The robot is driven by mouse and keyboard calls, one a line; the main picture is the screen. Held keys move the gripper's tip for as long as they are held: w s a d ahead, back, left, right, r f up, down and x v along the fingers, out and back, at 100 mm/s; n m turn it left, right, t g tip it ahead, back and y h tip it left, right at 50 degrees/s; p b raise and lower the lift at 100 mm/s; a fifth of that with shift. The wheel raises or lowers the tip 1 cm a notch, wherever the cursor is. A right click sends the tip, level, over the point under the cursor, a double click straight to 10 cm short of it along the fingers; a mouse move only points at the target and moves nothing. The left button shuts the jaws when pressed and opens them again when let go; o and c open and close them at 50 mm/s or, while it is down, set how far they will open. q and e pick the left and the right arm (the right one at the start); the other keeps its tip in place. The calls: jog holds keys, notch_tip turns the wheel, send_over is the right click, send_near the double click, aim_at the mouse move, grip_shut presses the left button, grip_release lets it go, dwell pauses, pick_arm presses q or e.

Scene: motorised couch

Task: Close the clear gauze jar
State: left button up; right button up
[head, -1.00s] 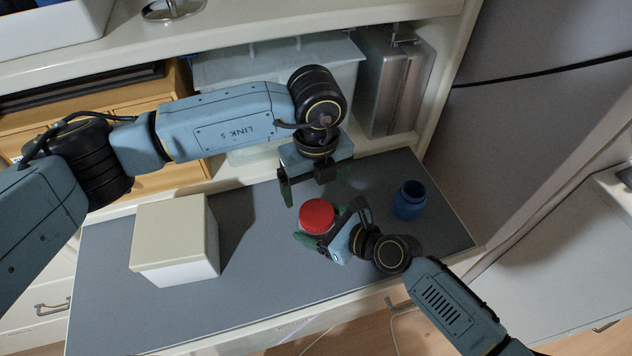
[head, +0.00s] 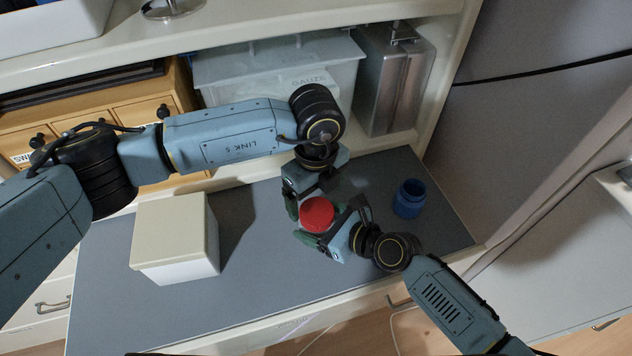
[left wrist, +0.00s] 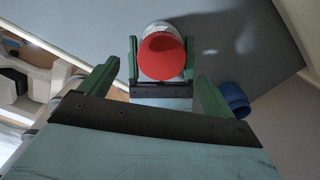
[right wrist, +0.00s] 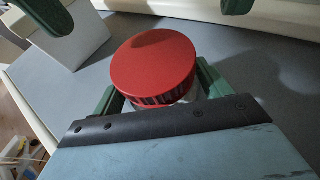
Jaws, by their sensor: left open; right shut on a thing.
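The gauze jar shows mostly as its red lid (head: 317,214) in the head view. In the left wrist view a little of the clear body shows beyond the lid (left wrist: 162,57). The ribbed lid (right wrist: 153,68) sits on top of the jar in the right wrist view; I cannot tell whether it is tight. My right gripper (head: 322,228) is shut around the jar's body below the lid. My left gripper (head: 307,200) is open just above the lid, with its fingers apart on either side in the left wrist view; it does not grip the lid.
A blue open-topped jar (head: 409,198) stands to the right on the grey top (head: 270,290). A white box (head: 175,240) stands at the left. A translucent gauze bin (head: 235,75) and a metal case (head: 392,80) stand behind. The front middle is clear.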

aim_at(316, 212)
pick_arm(q)
jog(key=shift+f, duration=2.3)
jog(key=c, duration=1.1)
jog(key=m, duration=0.4)
jog(key=shift+m, duration=0.3)
jog(key=m, duration=0.5)
jog(key=shift+a, duration=0.1)
jog(key=o, duration=1)
jog(key=shift+o, duration=0.3)
jog(key=shift+s, duration=0.1)
